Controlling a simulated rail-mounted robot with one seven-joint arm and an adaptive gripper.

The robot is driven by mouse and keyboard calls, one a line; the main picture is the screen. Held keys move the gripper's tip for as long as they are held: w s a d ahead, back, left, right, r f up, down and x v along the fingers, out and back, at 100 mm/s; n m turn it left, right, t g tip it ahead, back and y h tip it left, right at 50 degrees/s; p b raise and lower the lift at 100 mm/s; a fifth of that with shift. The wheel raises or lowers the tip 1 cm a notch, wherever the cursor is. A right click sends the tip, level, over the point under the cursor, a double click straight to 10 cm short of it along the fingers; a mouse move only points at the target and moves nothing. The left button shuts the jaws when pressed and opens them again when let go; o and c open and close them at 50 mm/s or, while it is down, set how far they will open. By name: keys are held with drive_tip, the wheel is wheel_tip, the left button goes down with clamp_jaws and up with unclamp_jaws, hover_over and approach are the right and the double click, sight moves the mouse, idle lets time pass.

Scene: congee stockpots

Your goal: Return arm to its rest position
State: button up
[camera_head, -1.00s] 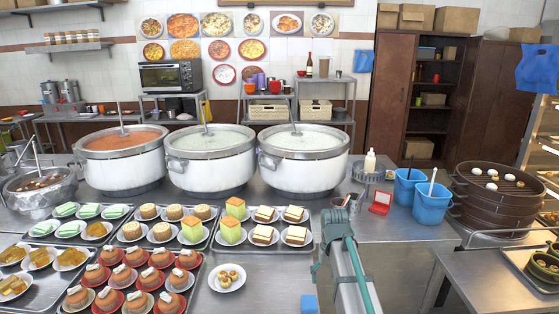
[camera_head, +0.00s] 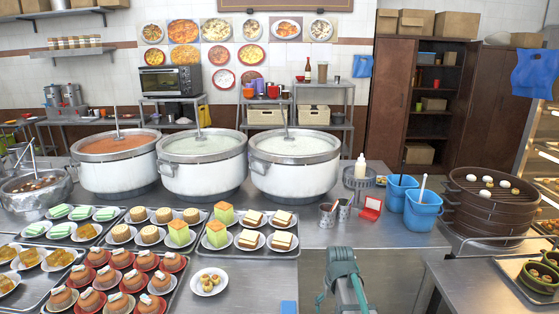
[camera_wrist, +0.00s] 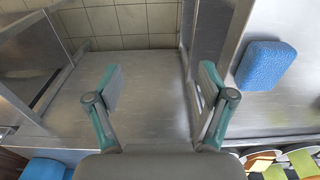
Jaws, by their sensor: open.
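My gripper (camera_wrist: 160,85) is open and empty in the wrist view, with its two teal-tipped fingers wide apart. Below it is a bare metal surface (camera_wrist: 135,105). In the head view my arm shows at the bottom, right of centre, in front of the steel counter; the fingertips cannot be made out there. A blue sponge-like block (camera_wrist: 265,66) lies to the right of the fingers in the wrist view, apart from them.
Three large stockpots (camera_head: 117,165) stand in a row on the counter. Trays of plated cakes (camera_head: 110,290) fill the front left. Blue buckets (camera_head: 424,210) and stacked steamers (camera_head: 485,205) stand at the right. The counter around the small plate (camera_head: 208,281) is partly clear.

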drive_tip(key=s+f+g, duration=0.3)
drive_tip(key=s+f, duration=1.7)
drive_tip(key=f, duration=0.3)
drive_tip(key=s+f+g, duration=0.2)
drive_tip(key=s+f, duration=0.3)
drive_tip(key=s, duration=0.7)
drive_tip(key=s+f+g, duration=0.2)
drive_tip(key=s+f, duration=0.2)
drive_tip(key=s, duration=0.9)
drive_tip(key=shift+s+f+g, duration=0.15)
drive_tip(key=shift+f+g, duration=0.15)
drive_tip(key=shift+f, duration=0.1)
